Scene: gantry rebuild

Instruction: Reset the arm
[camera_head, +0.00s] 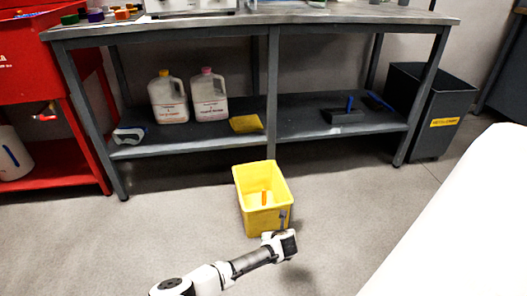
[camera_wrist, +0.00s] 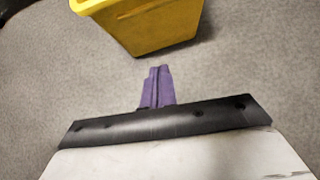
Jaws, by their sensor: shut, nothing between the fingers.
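My arm reaches in from the bottom of the head view, and my gripper (camera_head: 284,217) is beside the front right of a yellow bin (camera_head: 255,220). In the wrist view my gripper's purple fingers (camera_wrist: 157,75) are together with nothing between them. The yellow bin (camera_wrist: 150,30) stands just beyond the fingertips there, with a gap of floor between. In the head view an orange item (camera_head: 264,198) lies inside the bin; its exact shape is too small to tell.
A metal workbench (camera_head: 190,28) with a lower shelf stands behind the bin. The shelf holds two jugs (camera_head: 168,100), a yellow cloth (camera_head: 246,124) and a dustpan (camera_head: 343,116). A dark waste bin (camera_head: 440,105) stands at right, a red cart (camera_head: 40,75) at left. Floor around my arm is clear.

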